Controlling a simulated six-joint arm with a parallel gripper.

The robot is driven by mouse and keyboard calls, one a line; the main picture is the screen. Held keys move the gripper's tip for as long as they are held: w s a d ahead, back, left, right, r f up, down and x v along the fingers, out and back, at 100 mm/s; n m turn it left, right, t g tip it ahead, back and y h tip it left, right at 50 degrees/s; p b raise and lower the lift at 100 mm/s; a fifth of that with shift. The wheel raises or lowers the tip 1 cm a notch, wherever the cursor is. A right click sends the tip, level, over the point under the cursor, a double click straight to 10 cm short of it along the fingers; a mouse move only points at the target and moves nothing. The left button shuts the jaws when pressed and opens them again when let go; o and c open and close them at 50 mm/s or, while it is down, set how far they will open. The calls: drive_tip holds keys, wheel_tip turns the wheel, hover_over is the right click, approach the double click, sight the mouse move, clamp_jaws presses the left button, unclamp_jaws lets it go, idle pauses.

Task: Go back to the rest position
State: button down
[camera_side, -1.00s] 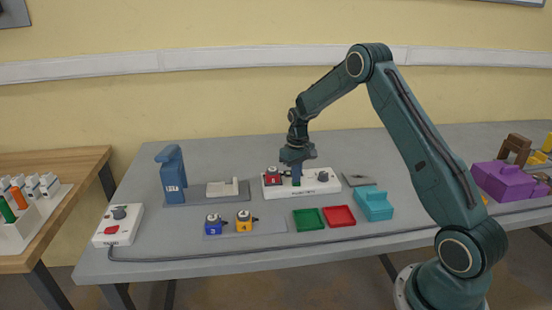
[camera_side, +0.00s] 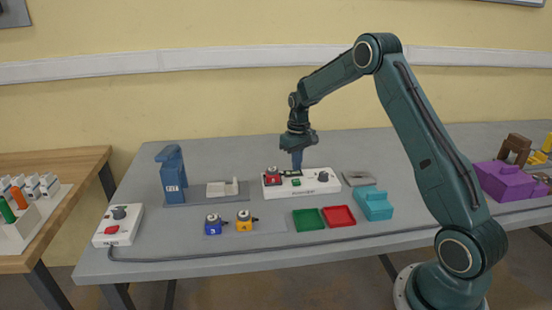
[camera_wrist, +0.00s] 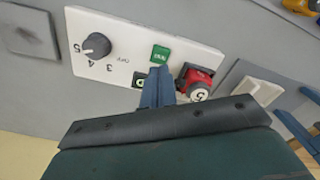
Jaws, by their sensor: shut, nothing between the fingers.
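My gripper (camera_side: 297,160) is shut and empty, pointing down a little above the white test box (camera_side: 318,188) in the side view. In the wrist view its blue fingers (camera_wrist: 158,88) show together just below the green button (camera_wrist: 161,54) of the white box (camera_wrist: 127,68). A red block (camera_side: 272,174) sits at the left end of the box; in the wrist view this red block (camera_wrist: 196,80) carries a "5". A dark dial (camera_wrist: 96,46) with numbers and a small dark window with a green mark, partly behind the fingers, are also on the box.
Blue (camera_side: 213,225) and yellow (camera_side: 244,221) blocks stand on a grey plate in front. Green (camera_side: 308,220) and red (camera_side: 340,216) trays and a teal box (camera_side: 373,204) lie to the right. A blue press (camera_side: 172,173) stands at left. Space above the table is free.

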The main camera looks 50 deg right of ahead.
drive_tip(key=shift+r, duration=0.2)
drive_tip(key=shift+a+r, duration=0.25)
drive_tip(key=shift+r, duration=0.2)
drive_tip(key=s+a+r+n+t, duration=0.1)
drive_tip(key=s+a+r, duration=0.55)
drive_tip(key=r, duration=0.25)
drive_tip(key=s+a+r+t, duration=0.2)
drive_tip(key=s+a+r, duration=0.3)
drive_tip(key=a+r, duration=0.35)
drive_tip(key=s+a+r+n+t, duration=0.1)
drive_tip(key=s+a, duration=0.3)
drive_tip(key=s, duration=0.5)
drive_tip(key=s+a+r+n+t, duration=0.1)
drive_tip(key=s+a, duration=0.2)
drive_tip(key=s, duration=0.6)
drive_tip(key=shift+s+a+t, duration=0.3)
drive_tip(key=shift+s+a, duration=0.1)
